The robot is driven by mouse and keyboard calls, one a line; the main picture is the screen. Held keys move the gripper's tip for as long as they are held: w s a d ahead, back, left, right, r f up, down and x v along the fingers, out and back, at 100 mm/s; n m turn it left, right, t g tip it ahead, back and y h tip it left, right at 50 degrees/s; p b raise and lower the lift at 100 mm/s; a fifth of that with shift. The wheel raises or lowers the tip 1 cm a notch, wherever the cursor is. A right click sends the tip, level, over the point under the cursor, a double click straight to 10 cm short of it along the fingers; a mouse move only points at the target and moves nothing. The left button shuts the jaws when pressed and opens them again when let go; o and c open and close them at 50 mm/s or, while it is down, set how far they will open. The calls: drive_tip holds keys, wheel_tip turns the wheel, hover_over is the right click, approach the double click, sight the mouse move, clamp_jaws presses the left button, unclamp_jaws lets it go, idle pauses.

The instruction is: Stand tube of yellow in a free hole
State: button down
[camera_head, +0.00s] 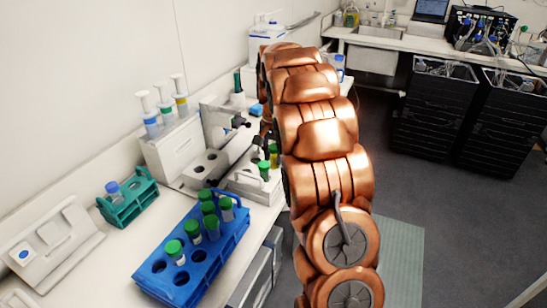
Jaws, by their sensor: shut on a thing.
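My gripper (265,132) is a dark shape beside my copper arm, above a small white holder (246,185) on the bench. It is shut on a green-capped tube (273,155), just below it and partly hidden by my arm. The colour of its contents is hard to tell, and I cannot tell whether it is clear of the holder. Another green-capped tube (264,169) stands in the holder in front. The blue rack (228,252) in the foreground holds several green-capped tubes, and its near end has empty holes (181,279).
A green rack (128,203) with a blue-capped tube stands left of the blue rack. A white device with several pipette-like items (165,105) stands along the wall. A white tilted panel device (52,243) is at the lower left. My arm hides the bench's right part.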

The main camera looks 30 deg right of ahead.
drive_tip(key=shift+f, duration=0.8)
drive_tip(key=shift+f, duration=0.2)
drive_tip(key=c, duration=0.8)
unclamp_jaws()
drive_tip(key=shift+r, duration=0.1)
wheel_tip(320, 180, up, 11)
drive_tip(key=b, duration=0.3)
drive_tip(key=shift+r, duration=0.55)
